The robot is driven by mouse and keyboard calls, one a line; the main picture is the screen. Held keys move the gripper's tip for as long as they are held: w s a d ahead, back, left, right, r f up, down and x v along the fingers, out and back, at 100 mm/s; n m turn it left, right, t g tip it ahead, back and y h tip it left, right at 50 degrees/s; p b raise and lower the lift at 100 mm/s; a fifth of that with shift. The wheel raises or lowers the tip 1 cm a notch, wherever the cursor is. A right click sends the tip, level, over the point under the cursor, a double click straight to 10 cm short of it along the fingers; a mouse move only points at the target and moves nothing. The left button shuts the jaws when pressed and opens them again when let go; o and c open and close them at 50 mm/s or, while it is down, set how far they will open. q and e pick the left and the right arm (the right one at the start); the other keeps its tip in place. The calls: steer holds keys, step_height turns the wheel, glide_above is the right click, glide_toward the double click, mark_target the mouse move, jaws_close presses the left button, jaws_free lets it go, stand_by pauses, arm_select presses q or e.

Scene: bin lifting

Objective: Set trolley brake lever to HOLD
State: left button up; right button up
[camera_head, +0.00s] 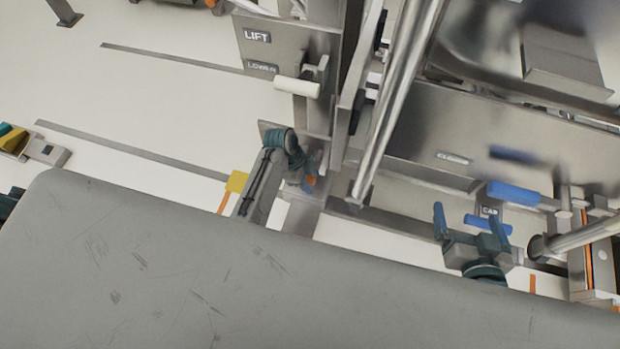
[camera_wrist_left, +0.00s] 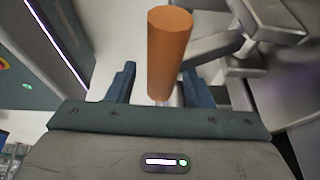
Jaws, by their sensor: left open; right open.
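An orange cylindrical handle (camera_wrist_left: 170,45), which looks like the brake lever's grip, stands out in the left wrist view. A bit of orange (camera_head: 311,181) shows at my left gripper (camera_head: 307,176) in the head view, mostly hidden by the wrist. My left gripper is open, and the handle appears between or just beyond its two fingers; I cannot tell whether they touch it. My right gripper (camera_head: 469,220) is open and empty, fingers pointing away, near a blue bar by a CAP label. No HOLD marking is readable.
A panel marked LIFT and LOWER (camera_head: 257,50) with a white lever (camera_head: 298,86) stands behind my left gripper. A steel pole (camera_head: 398,95) and steel bin (camera_head: 450,130) fill the right. Blue handles (camera_head: 513,193) sit near my right gripper.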

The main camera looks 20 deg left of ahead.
arm_select(q)
jaws_close()
